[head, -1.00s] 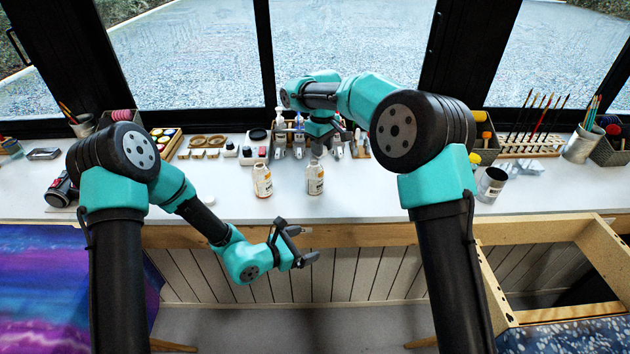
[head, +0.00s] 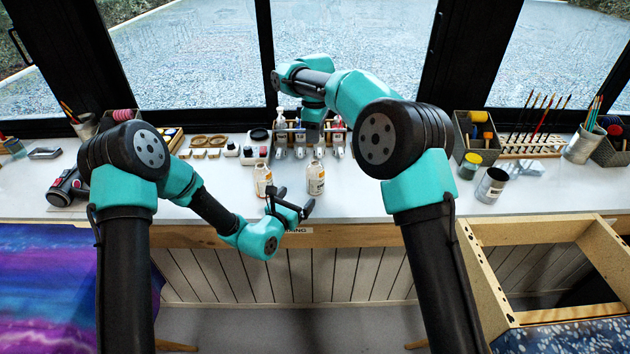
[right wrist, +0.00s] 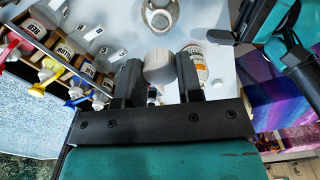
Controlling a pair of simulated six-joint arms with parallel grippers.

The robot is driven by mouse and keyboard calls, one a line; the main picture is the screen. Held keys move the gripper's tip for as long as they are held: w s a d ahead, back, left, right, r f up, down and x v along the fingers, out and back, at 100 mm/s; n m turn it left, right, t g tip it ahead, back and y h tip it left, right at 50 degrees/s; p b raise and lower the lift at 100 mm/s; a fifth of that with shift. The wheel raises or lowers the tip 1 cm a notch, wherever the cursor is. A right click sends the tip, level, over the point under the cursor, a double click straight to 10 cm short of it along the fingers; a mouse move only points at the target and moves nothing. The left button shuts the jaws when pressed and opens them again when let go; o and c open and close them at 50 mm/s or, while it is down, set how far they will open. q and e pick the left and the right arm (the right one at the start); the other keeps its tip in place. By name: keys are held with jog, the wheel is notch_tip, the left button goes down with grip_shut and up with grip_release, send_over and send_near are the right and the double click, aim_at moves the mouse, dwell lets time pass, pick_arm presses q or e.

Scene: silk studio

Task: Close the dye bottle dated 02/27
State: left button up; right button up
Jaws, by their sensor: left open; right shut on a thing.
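Two small bottles with white and orange labels stand upright on the white table in the head view, a left one (head: 262,180) and a right one (head: 315,178). Their dates are too small to read. My left gripper (head: 290,204) is open and empty at the table's front edge, just in front of the bottles. One labelled bottle (right wrist: 195,62) shows beyond the right finger in the right wrist view.
A rack of coloured dye bottles (right wrist: 50,70) with white tags stands close to my right gripper. A paint tin (head: 491,184) and brush holders are at the right. A dark handheld device (head: 68,188) lies at the left.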

aim_at(311, 182)
pick_arm(q)
jog(key=x, duration=1.2)
jog(key=c, duration=1.3)
jog(key=shift+c, duration=0.3)
pick_arm(e)
jog(key=shift+f, duration=2.55)
